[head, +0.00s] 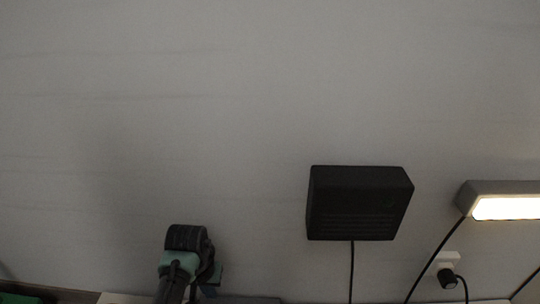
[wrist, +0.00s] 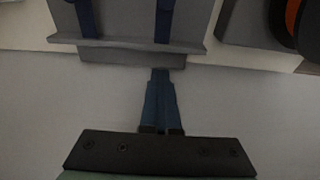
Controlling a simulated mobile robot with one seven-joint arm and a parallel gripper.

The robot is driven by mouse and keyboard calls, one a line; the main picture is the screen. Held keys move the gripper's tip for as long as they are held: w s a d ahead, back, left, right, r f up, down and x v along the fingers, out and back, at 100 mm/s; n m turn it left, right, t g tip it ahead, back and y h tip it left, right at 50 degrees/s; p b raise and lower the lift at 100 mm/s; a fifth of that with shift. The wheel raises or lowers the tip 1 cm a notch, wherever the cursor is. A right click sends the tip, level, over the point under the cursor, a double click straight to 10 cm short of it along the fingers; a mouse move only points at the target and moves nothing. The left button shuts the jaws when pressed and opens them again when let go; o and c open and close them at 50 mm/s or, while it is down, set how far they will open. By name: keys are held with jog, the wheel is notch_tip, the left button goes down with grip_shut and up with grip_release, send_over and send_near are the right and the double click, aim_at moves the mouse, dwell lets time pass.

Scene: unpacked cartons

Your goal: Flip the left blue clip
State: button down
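The left blue clip (wrist: 87,18) shows at the top of the wrist view as a dark blue strap on the face of a grey carton (wrist: 125,17). A second blue clip (wrist: 164,20) is to its right. My gripper (wrist: 160,74) points up the picture, its two dark bluish fingers side by side and shut, with nothing visible between them. Its tips are just below the carton's lower edge, nearer in the picture to the right clip than the left. The upper ends of the clips are cut off by the frame.
A dark object with an orange part (wrist: 292,18) is at the wrist view's upper right. In the head view a black box (head: 358,204) and a lit lamp (head: 505,208) are on the wall, with hanging cables. A green object (head: 20,298) shows at the lower left.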

jog(key=w+r+b, duration=0.3)
jog(key=w, duration=0.2)
jog(key=shift+w+d+r, duration=0.15)
jog(key=shift+r, duration=0.05)
dwell(0.9)
jog(key=c, duration=1.5)
grip_release()
jog(key=o, duration=0.9)
jog(key=shift+w, duration=0.1)
jog(key=shift+c, duration=0.2)
jog(key=s+r+p, duration=0.3)
jog(key=r+p, duration=0.3)
jog(key=p, duration=0.7)
jog(key=shift+s+r, duration=0.25)
